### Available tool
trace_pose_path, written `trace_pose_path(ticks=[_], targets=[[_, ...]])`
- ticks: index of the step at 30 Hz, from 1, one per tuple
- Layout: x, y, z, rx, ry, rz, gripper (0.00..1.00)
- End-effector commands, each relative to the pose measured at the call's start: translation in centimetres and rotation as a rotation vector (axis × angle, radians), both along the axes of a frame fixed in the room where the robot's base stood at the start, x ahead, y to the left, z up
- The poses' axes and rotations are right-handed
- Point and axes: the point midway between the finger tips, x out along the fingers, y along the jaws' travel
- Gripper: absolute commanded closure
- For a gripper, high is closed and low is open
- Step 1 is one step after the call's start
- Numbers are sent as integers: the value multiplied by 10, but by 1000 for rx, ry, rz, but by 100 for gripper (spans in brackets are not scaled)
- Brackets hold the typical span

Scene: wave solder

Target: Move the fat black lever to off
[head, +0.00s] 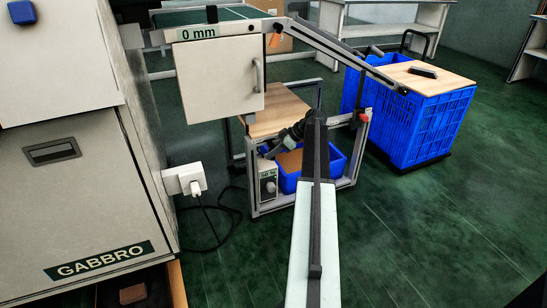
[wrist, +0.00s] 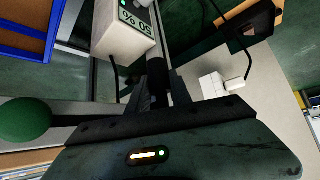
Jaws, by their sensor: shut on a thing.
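A small white control box (head: 268,187) with a "50 %" display stands low in the metal frame in the head view. In the wrist view the same box (wrist: 124,32) appears upside down, its display reading "50 %". A fat black lever (wrist: 157,72) sticks out from beside the box, toward my wrist camera. My gripper (wrist: 157,97) is shut on this lever, with dark fingers on either side of it. In the head view my gripper (head: 268,154) is just above the box, and the lever is hidden there.
A blue bin (head: 339,164) stands right beside the box inside the frame. A white door panel (head: 220,80) and a "0 mm" label (head: 197,33) are above. A white plug (head: 186,180) sits at left. A green ball (wrist: 22,120) shows in the wrist view.

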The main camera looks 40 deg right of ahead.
Motion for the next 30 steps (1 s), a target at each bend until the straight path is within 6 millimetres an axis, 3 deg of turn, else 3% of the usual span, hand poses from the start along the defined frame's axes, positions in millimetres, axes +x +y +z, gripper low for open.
trace_pose_path(ticks=[1,15,30], targets=[[0,-3,-9,36,-13,-3,100],[4,8,-3,338,-134,-2,100],[4,11,3,422,-169,-3,100]])
